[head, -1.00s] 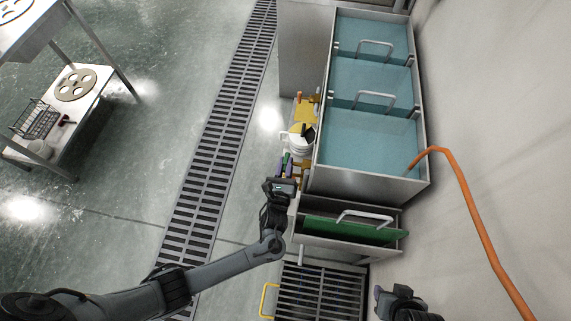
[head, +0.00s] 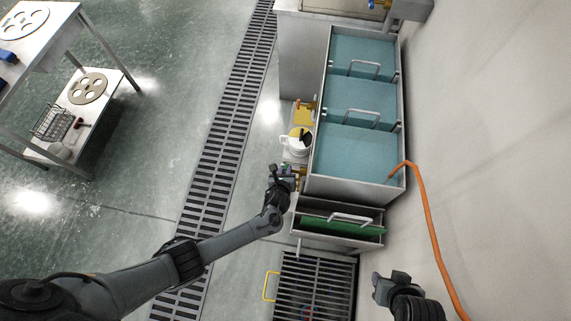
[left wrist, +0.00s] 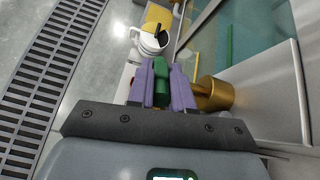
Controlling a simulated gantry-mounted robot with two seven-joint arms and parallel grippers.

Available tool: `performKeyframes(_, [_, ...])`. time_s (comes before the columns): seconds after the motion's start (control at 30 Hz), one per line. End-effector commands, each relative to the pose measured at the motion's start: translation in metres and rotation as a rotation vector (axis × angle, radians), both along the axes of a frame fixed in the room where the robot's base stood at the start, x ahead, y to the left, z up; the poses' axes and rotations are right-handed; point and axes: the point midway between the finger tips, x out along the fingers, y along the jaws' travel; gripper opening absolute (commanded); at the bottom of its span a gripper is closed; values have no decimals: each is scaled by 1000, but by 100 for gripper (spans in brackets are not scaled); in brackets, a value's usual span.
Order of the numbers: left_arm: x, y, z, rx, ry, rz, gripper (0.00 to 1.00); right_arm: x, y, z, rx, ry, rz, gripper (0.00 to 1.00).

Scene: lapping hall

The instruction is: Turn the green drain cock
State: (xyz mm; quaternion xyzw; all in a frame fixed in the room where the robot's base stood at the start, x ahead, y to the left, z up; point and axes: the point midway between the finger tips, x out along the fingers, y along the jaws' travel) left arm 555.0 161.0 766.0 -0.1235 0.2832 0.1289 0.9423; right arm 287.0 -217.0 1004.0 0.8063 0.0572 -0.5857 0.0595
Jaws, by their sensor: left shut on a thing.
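The green drain cock (left wrist: 160,80) shows in the left wrist view as a green handle between the purple fingers of my left gripper (left wrist: 162,88), which is shut on it. A brass valve body (left wrist: 216,93) is right beside the fingers, at the metal tank wall. In the head view my left gripper (head: 288,174) is at the left side of the tank row, near its front corner, and the green handle is largely hidden there. My right gripper (head: 388,279) is at the lower right, away from the cock; its jaw opening is unclear.
A white jug (head: 292,143) stands just beyond the left gripper, by a yellow piece (head: 304,117). Blue-filled tanks (head: 355,155) line the wall, with an orange hose (head: 430,215) to their right. A floor grate (head: 315,290) lies in front. A steel cart (head: 105,90) is far left.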

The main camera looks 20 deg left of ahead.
Motion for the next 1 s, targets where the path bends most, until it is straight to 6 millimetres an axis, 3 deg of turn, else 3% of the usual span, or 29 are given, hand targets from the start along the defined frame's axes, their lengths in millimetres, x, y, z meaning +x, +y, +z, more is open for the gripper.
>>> performKeyframes(0.03, [2, 2, 11, -5, 42, 2, 0, 0, 0, 18, 0, 0, 0, 43])
performKeyframes(0.1, [3, 2, 10, -19, 106, 2, 0, 0, 0, 27, -1, 0, 1, 43])
performKeyframes(0.4, [6, 3, 6, -79, 383, 4, 0, 0, -2, 45, -11, 0, 7, 43])
performKeyframes(1.0, [10, 3, 1, -173, 808, 4, 0, 0, -1, 9, -5, 2, 3, 43])
